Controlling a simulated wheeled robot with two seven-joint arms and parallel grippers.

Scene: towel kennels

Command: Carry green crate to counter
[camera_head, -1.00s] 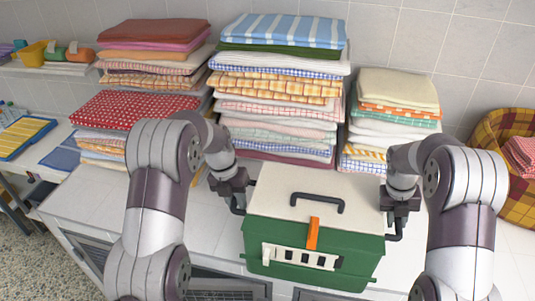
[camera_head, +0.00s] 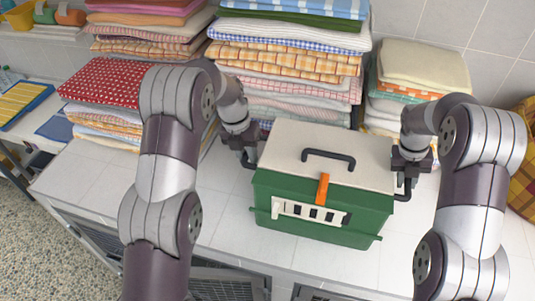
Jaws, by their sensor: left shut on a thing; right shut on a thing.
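The green crate (camera_head: 318,205) has a cream lid with a dark handle, an orange latch and a pale slotted front panel. It is upright over the white tiled counter (camera_head: 225,222), in front of the towel stacks. I cannot tell whether its base touches the counter. My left gripper (camera_head: 250,160) is shut on the crate's left side. My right gripper (camera_head: 404,188) is shut on its right side. The fingertips are partly hidden by the crate and the dark side grips.
A tall towel stack (camera_head: 290,65) stands directly behind the crate, with a shorter stack (camera_head: 415,75) at right and more towels (camera_head: 115,95) at left. A yellow plaid basket (camera_head: 525,165) is at the right edge. Counter tiles left of the crate are clear.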

